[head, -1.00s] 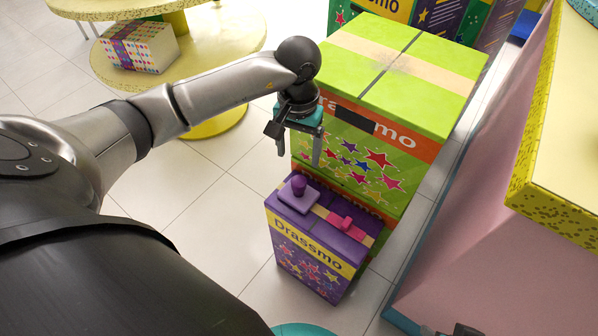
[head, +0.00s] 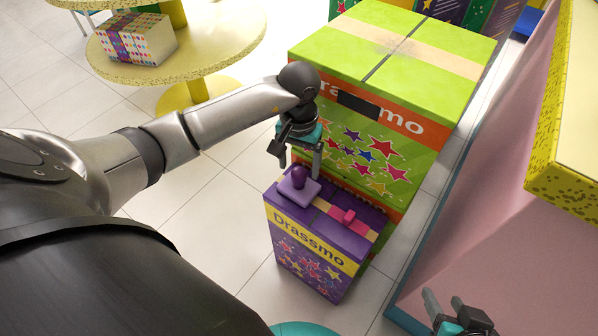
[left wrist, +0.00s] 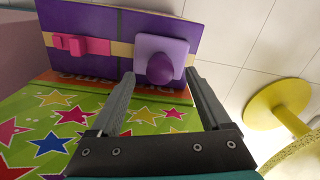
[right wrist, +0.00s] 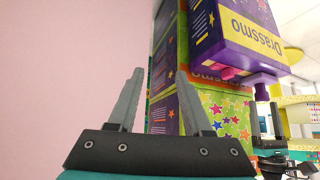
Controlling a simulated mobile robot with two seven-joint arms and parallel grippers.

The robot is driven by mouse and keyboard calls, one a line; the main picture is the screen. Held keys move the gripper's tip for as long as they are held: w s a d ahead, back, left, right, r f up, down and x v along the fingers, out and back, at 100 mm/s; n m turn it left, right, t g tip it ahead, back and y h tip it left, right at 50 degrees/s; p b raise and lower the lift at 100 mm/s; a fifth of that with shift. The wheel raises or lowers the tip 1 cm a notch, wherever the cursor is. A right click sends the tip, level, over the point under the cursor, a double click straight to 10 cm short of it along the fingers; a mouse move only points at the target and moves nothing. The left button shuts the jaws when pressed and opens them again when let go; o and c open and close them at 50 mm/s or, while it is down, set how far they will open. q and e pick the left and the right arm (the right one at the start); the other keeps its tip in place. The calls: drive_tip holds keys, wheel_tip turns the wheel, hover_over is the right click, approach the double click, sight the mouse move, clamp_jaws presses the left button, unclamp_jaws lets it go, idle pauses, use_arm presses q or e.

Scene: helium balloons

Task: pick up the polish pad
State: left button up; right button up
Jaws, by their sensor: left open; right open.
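The polish pad, which I take to be the light purple square plate with a dark purple round knob (head: 300,178), lies on top of a purple Drassmo box (head: 310,262). My left gripper (head: 300,163) is open and empty, just behind and above the pad. In the left wrist view the pad (left wrist: 175,47) shows beyond the gap between the left fingertips (left wrist: 159,75), with the knob towards them. My right gripper (head: 444,303) is open and empty at the lower right, away from the box. The right wrist view shows its open fingers (right wrist: 161,73).
A pink handled item (head: 348,217) lies on the same box, right of the pad. A taller green Drassmo box (head: 430,75) stands right behind. A pink panel (head: 480,210) rises on the right. A round yellow table (head: 215,45) stands back left. Floor left of the boxes is clear.

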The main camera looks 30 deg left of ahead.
sight(299, 172)
use_arm(q)
drive_tip(key=shift+f+b, duration=0.55)
drive_tip(key=shift+f, duration=0.5)
drive_tip(key=shift+f+b, duration=0.35)
drive_tip(key=shift+f, duration=0.35)
use_arm(e)
drive_tip(key=shift+w+a+r+t+y, duration=0.1)
drive_tip(key=shift+w+a+t+y, duration=0.25)
drive_tip(key=shift+a+t, duration=0.25)
drive_tip(key=shift+w+a+r+t+y, duration=0.1)
drive_tip(key=shift+w+a+t+y, duration=0.3)
drive_tip(key=shift+a, duration=0.35)
drive_tip(key=shift+w+a+r+t+y, duration=0.1)
drive_tip(key=shift+w+a+t+y, duration=0.2)
drive_tip(key=shift+a+t, duration=0.35)
use_arm(q)
drive_tip(key=shift+c, duration=0.3)
clamp_jaws()
